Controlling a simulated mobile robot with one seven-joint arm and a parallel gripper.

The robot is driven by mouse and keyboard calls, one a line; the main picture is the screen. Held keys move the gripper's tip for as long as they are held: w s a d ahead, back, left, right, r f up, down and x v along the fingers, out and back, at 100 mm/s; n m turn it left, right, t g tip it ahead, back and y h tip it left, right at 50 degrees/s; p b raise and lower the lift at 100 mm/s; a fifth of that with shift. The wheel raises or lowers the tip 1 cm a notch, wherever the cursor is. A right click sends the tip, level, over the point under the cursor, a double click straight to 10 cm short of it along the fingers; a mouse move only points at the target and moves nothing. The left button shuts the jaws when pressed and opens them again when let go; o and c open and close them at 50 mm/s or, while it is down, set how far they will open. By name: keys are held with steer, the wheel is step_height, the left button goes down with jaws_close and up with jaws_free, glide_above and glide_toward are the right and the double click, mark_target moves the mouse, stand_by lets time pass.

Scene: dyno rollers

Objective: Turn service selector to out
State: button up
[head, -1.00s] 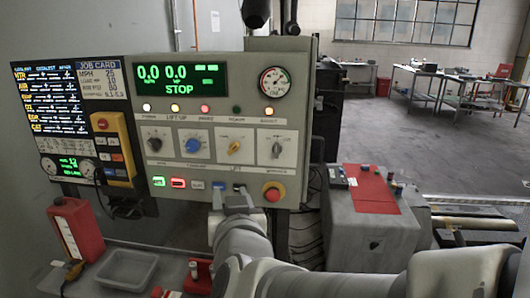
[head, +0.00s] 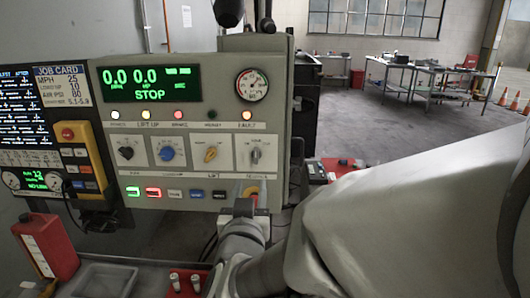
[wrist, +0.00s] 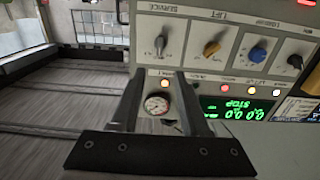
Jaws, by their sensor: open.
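The service selector is the grey knob (head: 255,155) at the right end of the panel's row of knobs. Its handle looks about upright, and its small position labels are too blurred to read surely. In the wrist view the grey knob (wrist: 160,43) shows by the word SERVICE, beyond my fingertips and apart from them. My gripper (head: 250,207) is in front of the panel's lower right, below the selector, and partly hides the red stop button (head: 251,191). In the wrist view my gripper (wrist: 160,76) is open, with nothing between its fingers.
Orange (head: 211,154), blue (head: 167,153) and black (head: 127,153) knobs sit left of the selector, with lit push buttons below. A gauge (head: 252,84) is above it. A red bottle (head: 46,245) and grey tray (head: 105,280) stand at lower left. Open floor lies right of the panel.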

mark_target(256, 157)
steer(key=w, duration=1.3)
steer(key=shift+w+d+f, duration=0.1)
steer(key=shift+w+d, duration=0.05)
steer(key=shift+d, duration=0.15)
jaws_close()
